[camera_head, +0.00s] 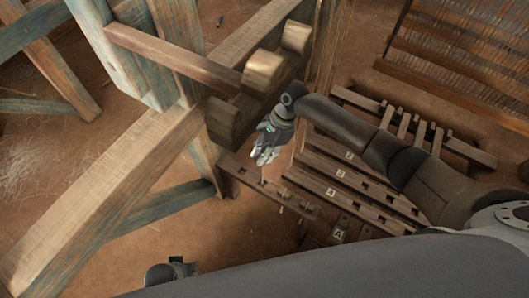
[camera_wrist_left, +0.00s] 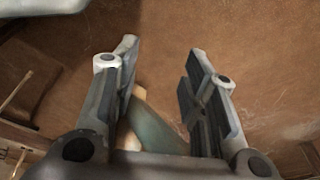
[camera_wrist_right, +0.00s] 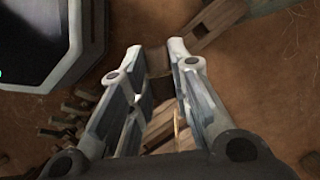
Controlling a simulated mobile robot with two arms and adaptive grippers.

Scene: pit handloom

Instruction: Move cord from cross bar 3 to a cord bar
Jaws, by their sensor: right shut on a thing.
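My right gripper (camera_head: 264,157) is in the middle of the head view, above a dark bar with small pegs (camera_head: 290,201). It is shut on a thin pale cord (camera_wrist_right: 177,128), seen between the fingers in the right wrist view; a thin line hangs below the gripper in the head view. Labelled wooden cross bars lie to its right; the one whose label looks like 3 (camera_head: 340,174) is in the middle. A bar labelled A (camera_head: 337,235) lies lower. My left gripper (camera_wrist_left: 160,75) is open and empty over the floor.
A heavy wooden beam (camera_head: 100,200) crosses the left of the head view, with thick posts. Two rounded wooden blocks (camera_head: 263,72) sit just above my right gripper. A slatted rack (camera_head: 420,130) stands to the right. Brown floor is bare at lower left.

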